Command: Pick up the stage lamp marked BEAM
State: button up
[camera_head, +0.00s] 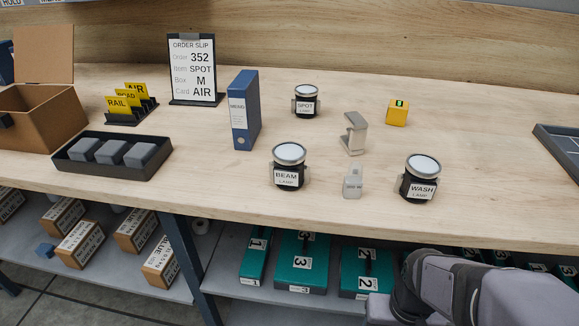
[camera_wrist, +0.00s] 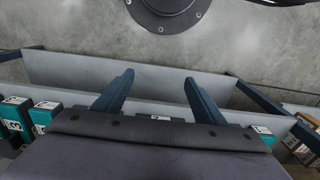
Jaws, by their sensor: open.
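The BEAM stage lamp (camera_head: 288,168) stands upright near the front middle of the wooden table (camera_head: 230,190). It is a black jar-like body with a pale round top and a white label. The SPOT lamp (camera_head: 306,102) stands behind it, and the WASH lamp (camera_head: 420,178) stands to its right. My gripper (camera_wrist: 159,76) is open and empty in the wrist view, with its two dark fingers apart. No lamp shows in that view. In the head view my arm is at the lower right, below the table's front edge, and the gripper itself is not visible there.
A blue binder (camera_head: 244,110) stands left of BEAM. A dark tray (camera_head: 70,164) holds grey blocks. Teal cases (camera_head: 302,262) lie on the shelf below.

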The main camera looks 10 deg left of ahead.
jog(key=s+a+r+n+g+h+p, duration=0.25)
jog(key=a+r+n+p, duration=1.05)
jog(key=a+r, duration=0.8)
jog(key=w+a+r+n+t+h+p, duration=0.2)
jog(key=w+r+n+t+h+p, duration=0.35)
jog(key=r, duration=0.25)
jog(key=w+a+r+n+t+h+p, duration=0.1)
jog(key=w+r+n+t+h+p, duration=0.3)
jog(key=r+n+t+p, duration=0.25)
jog(key=n+t+y+b, duration=0.2)
jog(key=n+t, duration=0.2)
jog(key=t, duration=0.1)
send_near(275, 171)
jog(key=x, duration=0.5)
jog(key=shift+w+f, duration=0.15)
jog(key=shift+f, duration=0.15)
jog(key=x, duration=0.2)
jog(key=p+x, duration=0.1)
jog(key=x, duration=0.2)
jog(key=shift+d+r, duration=0.1)
jog(key=shift+r, duration=0.15)
jog(key=shift+p+x, duration=0.85)
jog(key=shift+x, duration=2.65)
